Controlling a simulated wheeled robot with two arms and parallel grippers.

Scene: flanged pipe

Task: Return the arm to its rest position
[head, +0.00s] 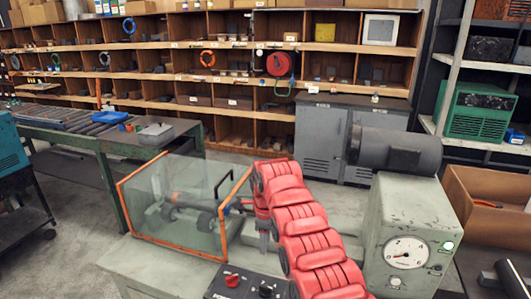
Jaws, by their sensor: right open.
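My right arm, red and segmented, comes in from the bottom right and bends over the green-grey machine bench. My right gripper (267,236) hangs at its end, just right of the clear guard box, open; its fingers are small and partly hidden by the arm. No held object shows. The flanged pipe (190,203) appears to lie on dark supports inside the clear box (150,220), seen through its panels. My left gripper is not in view.
An orange frame and black handle (231,183) edge the box. Right stands a machine housing with a gauge (407,252) and a dark motor (395,148). A control panel with red and black knobs (245,285) sits in front. A green workbench (95,140) and shelves (180,45) stand behind.

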